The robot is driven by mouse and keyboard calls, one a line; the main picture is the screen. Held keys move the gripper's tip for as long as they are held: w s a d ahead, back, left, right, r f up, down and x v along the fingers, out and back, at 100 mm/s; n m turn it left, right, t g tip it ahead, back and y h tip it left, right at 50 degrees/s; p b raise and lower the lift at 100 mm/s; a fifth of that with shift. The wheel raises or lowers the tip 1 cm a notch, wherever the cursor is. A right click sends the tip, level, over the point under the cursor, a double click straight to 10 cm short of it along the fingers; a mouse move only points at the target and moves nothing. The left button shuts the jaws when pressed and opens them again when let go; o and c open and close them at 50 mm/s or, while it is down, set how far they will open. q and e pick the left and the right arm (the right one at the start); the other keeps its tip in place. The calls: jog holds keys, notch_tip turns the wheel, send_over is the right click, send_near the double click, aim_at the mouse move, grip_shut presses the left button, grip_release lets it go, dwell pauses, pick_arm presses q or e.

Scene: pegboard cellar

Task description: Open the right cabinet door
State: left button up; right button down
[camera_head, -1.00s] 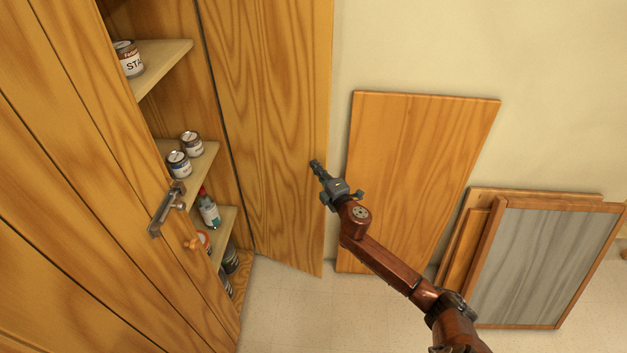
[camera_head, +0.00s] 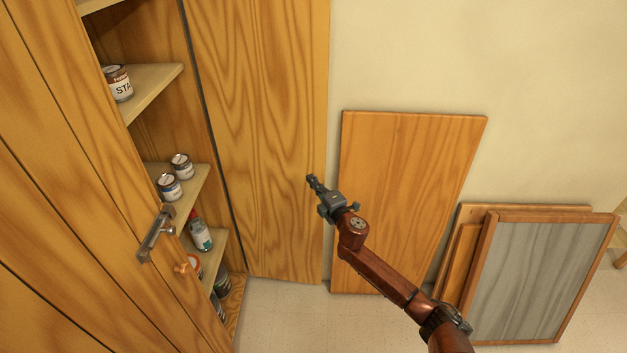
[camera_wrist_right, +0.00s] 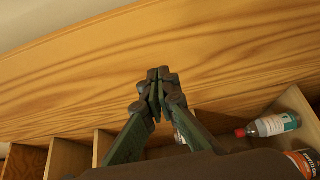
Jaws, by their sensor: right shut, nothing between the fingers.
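The right cabinet door (camera_head: 262,130) stands wide open, swung out to the right, with its inner face toward the shelves. It also spans the right wrist view (camera_wrist_right: 200,65). My right gripper (camera_head: 311,180) is shut and empty, close by the door's free edge in the head view; whether it touches the door I cannot tell. Its closed fingertips show in the right wrist view (camera_wrist_right: 159,78) against the door's wood. The left cabinet door (camera_head: 75,160) is closed and carries a metal handle (camera_head: 156,233). My left gripper is not in view.
Shelves (camera_head: 155,90) inside the cabinet hold paint cans (camera_head: 118,84) and a bottle (camera_head: 200,234). A loose wooden board (camera_head: 410,190) leans on the wall, with framed panels (camera_head: 540,280) to its right. Floor (camera_head: 280,320) shows in front of the door.

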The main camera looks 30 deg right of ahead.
pick_arm(q)
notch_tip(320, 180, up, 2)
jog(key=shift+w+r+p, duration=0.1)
jog(key=shift+p, duration=0.8)
pick_arm(e)
jog(key=s+d, duration=0.3)
jog(key=s, duration=0.7)
jog(key=shift+s+d, duration=0.4)
